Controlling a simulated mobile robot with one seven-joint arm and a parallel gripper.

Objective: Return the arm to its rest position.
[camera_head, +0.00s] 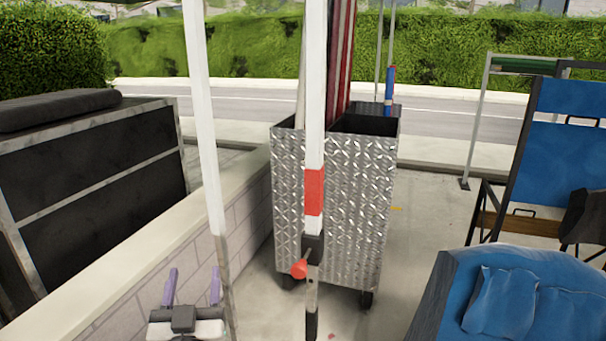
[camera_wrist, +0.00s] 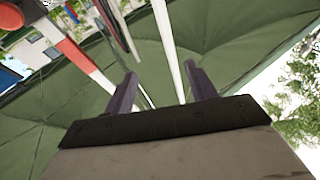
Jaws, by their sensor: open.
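My gripper (camera_head: 191,288) shows at the bottom left of the head view, with two purple fingers pointing up and apart. It stands beside a white pole (camera_head: 203,120) and in front of the low brick wall. In the wrist view my gripper (camera_wrist: 160,85) is open, with nothing between the fingers up close. The wrist camera looks up at the green canopy underside (camera_wrist: 225,50). A white pole (camera_wrist: 168,45) passes behind the gap between the fingers. The rest of my arm is mostly out of view.
A diamond-plate metal cart (camera_head: 345,215) on wheels stands ahead, holding a striped flag (camera_head: 340,60). A red-and-white pole (camera_head: 314,190) rises before it. A low brick wall (camera_head: 180,255) runs along the left. Blue folding chairs (camera_head: 530,295) stand right. Concrete floor lies between cart and chairs.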

